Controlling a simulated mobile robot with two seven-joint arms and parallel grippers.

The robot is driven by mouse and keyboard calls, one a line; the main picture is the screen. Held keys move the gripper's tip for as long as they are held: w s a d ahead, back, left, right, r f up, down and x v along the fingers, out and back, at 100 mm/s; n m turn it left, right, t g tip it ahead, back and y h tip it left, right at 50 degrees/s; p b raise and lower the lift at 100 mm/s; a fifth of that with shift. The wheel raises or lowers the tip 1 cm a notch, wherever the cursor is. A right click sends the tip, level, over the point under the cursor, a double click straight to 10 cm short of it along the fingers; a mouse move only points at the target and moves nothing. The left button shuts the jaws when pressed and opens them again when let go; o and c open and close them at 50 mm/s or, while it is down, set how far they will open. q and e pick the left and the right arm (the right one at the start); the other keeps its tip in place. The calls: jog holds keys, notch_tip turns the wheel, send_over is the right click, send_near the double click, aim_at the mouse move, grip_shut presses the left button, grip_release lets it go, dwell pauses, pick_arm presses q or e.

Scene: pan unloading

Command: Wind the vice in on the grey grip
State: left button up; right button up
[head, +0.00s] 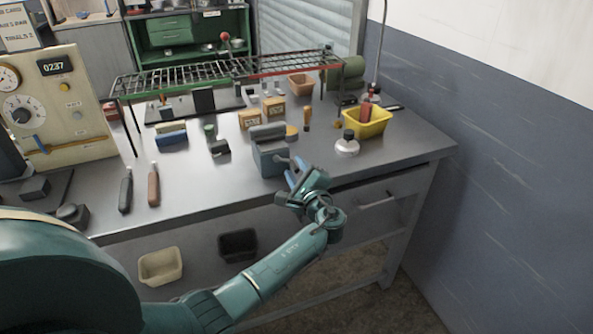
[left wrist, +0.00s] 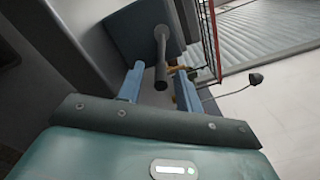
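The vice (head: 268,155) is a blue-grey block at the front edge of the bench; its body also fills the top of the left wrist view (left wrist: 136,30). A dark grey rod-like grip (left wrist: 161,62) sticks out from it toward the wrist camera. My left gripper (head: 293,170) is in front of the vice, close to its right side. Its two blue fingers are apart, one on each side of the grip in the left wrist view, with gaps showing. I cannot tell how deep the grip sits between them. My right gripper is out of view.
A yellow bin (head: 367,123) and a white-based round-topped item (head: 347,145) stand right of the vice. A wire rack (head: 235,72) spans the bench behind. Two handled tools (head: 153,187) lie at left. A drawer handle (head: 377,199) is below the bench top.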

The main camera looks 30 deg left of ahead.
pick_arm(q)
jog(key=b+v, duration=0.1)
jog(key=v, duration=1.2)
jog(key=shift+b, duration=0.3)
jog(key=shift+s, duration=0.1)
jog(key=s+a+f+n+g+h, duration=0.2)
jog(key=s+f+n+g+h, duration=0.15)
jog(key=s+f, duration=0.3)
jog(key=s+a+f+n+g+h, duration=0.25)
jog(key=s+f+n, duration=0.2)
jog(key=s, duration=0.25)
jog(key=s+d+r+n+g+h, duration=0.1)
jog(key=s+d+n+h, duration=0.25)
jog(key=s, duration=0.35)
jog(key=s+d+n+g+h, duration=0.1)
jog(key=s+d+n+h, duration=0.1)
jog(key=s+h, duration=0.45)
jog(key=w+d+f+m+t+h+p, duration=0.1)
jog(key=w+d+f+t, duration=0.4)
jog(key=d+t, duration=0.1)
jog(key=shift+t, duration=0.5)
